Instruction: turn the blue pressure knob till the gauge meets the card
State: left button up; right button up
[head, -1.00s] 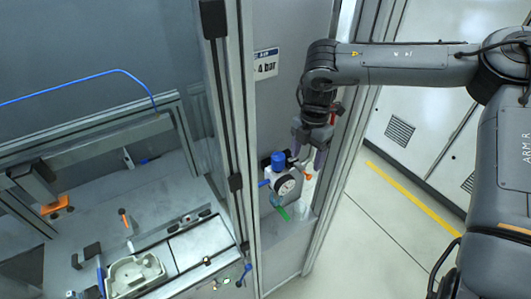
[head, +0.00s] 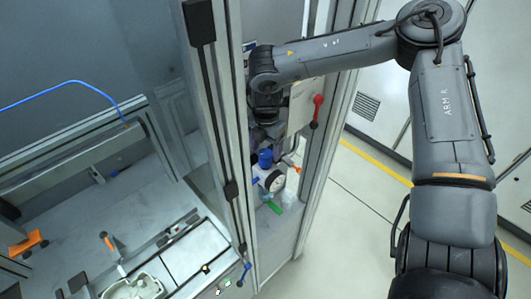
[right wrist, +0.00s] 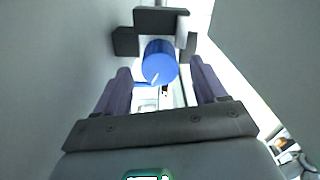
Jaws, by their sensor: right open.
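The blue pressure knob (head: 265,158) sits on top of a small regulator on the cabinet's side panel. The white round gauge (head: 275,181) is just below it; its needle is too small to read. My right gripper (head: 268,138) points down right above the knob. The card is hidden behind my right arm. My left gripper is not in view.
A red handle (head: 317,110) is on the panel to the right of the regulator. A green part (head: 274,207) hangs below the gauge. A frame post (head: 222,140) stands close on the left. A workbench with a pale tray (head: 135,288) is at lower left.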

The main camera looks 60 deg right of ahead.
aim_at(266, 153)
jog(key=shift+f, duration=1.75)
